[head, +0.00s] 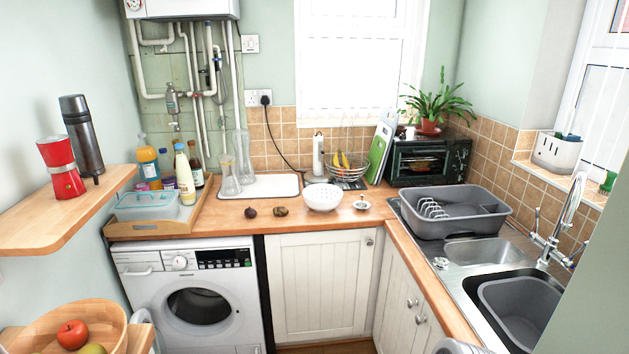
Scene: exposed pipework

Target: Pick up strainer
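A white bowl-shaped strainer (322,196) with small holes sits upright on the wooden countertop (285,222), near its front edge. Nothing is touching it from above. Neither of my grippers can be made out in the head view. Only pale rounded shapes show at the bottom edge, too cut off to identify.
Two small dark items (281,211) lie left of the strainer, and a small white dish (361,203) is to its right. A white tray (258,186) and a wire fruit basket (347,168) stand behind. A grey dish rack (453,211) stands by the sink.

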